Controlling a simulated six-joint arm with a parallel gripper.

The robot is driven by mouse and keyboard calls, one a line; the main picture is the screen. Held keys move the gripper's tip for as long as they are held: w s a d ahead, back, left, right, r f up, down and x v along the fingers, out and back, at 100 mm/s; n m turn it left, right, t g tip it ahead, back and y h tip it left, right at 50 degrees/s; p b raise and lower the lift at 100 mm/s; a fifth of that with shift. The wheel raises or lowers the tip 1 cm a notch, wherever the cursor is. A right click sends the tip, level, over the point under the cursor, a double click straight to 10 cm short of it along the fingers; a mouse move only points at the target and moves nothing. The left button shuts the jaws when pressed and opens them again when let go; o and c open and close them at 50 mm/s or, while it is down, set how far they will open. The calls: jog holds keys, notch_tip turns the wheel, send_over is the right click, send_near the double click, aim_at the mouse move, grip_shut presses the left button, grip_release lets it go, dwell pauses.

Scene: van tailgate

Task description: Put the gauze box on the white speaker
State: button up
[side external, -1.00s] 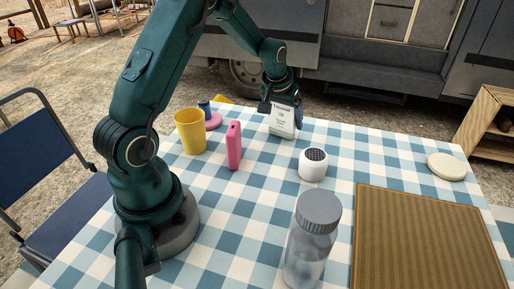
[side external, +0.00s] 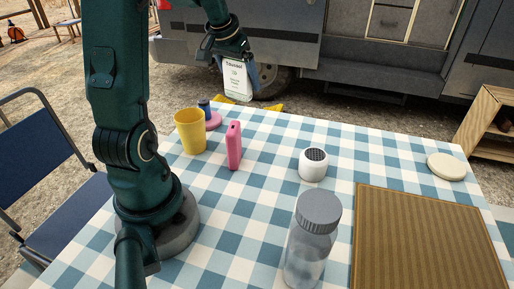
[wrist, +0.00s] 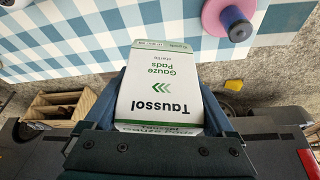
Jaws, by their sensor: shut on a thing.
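The gauze box (side external: 237,80) is a white carton with green trim, held in the air above the far edge of the table. My gripper (side external: 243,72) is shut on it. In the wrist view the gauze box (wrist: 162,92) sits between my two blue fingers, its lettering upside down. The white speaker (side external: 313,165) is a small round white body with a dark mesh top. It stands upright on the table, to the right of and below the box in the side view, with nothing on it.
A clear jar (side external: 311,245) stands in front. A brown ribbed mat (side external: 428,240) and a cream disc (side external: 446,166) lie right. Checked cloth is clear behind the speaker.

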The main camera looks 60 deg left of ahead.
jog(key=w+d+r+m+h, duration=0.1)
jog(key=d+r+m, duration=0.2)
jog(key=d, duration=0.3)
jog(key=w+d+r+m+h, duration=0.1)
jog(key=w+d+r+m, duration=0.15)
jog(key=d, duration=0.45)
send_over(319, 153)
jog(key=shift+m, duration=0.25)
jog(key=f, duration=0.5)
jog(key=shift+s+a+f, duration=0.2)
jog(key=shift+a+f, duration=0.15)
jog(key=shift+f, duration=0.05)
jog(key=shift+w+d+f, duration=0.25)
jog(key=shift+d+f, duration=0.1)
jog(key=shift+d, duration=0.05)
jog(key=shift+f+t, duration=0.3)
jog(key=shift+f, duration=1.6)
jog(key=shift+f, duration=0.1)
jog(key=o, duration=1)
